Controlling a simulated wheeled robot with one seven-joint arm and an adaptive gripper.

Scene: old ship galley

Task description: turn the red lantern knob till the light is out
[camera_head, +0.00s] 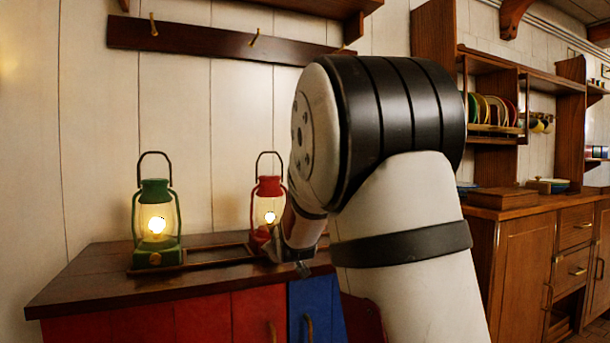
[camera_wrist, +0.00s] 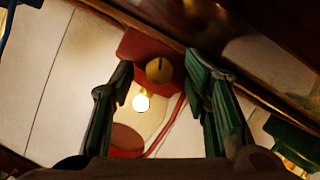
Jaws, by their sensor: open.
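The red lantern (camera_head: 268,190) stands on the dark wooden counter, its bulb glowing; my arm partly hides its right side. In the wrist view it appears upside down, with its red base (camera_wrist: 135,46) at the top and the lit bulb (camera_wrist: 140,103) below. Its round brass knob (camera_wrist: 159,70) has a dark line running roughly up and down. My gripper (camera_wrist: 161,62) is open, with one finger on each side of the knob and gaps between. In the head view my gripper (camera_head: 287,254) is low at the lantern's base; the knob is hidden there.
A lit green lantern (camera_head: 156,220) stands to the left on the same counter (camera_head: 90,283). A low wooden tray edge (camera_head: 212,254) lies between the lanterns. The plank wall (camera_head: 100,130) is close behind. A dish shelf and cabinets (camera_head: 535,245) stand at right.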

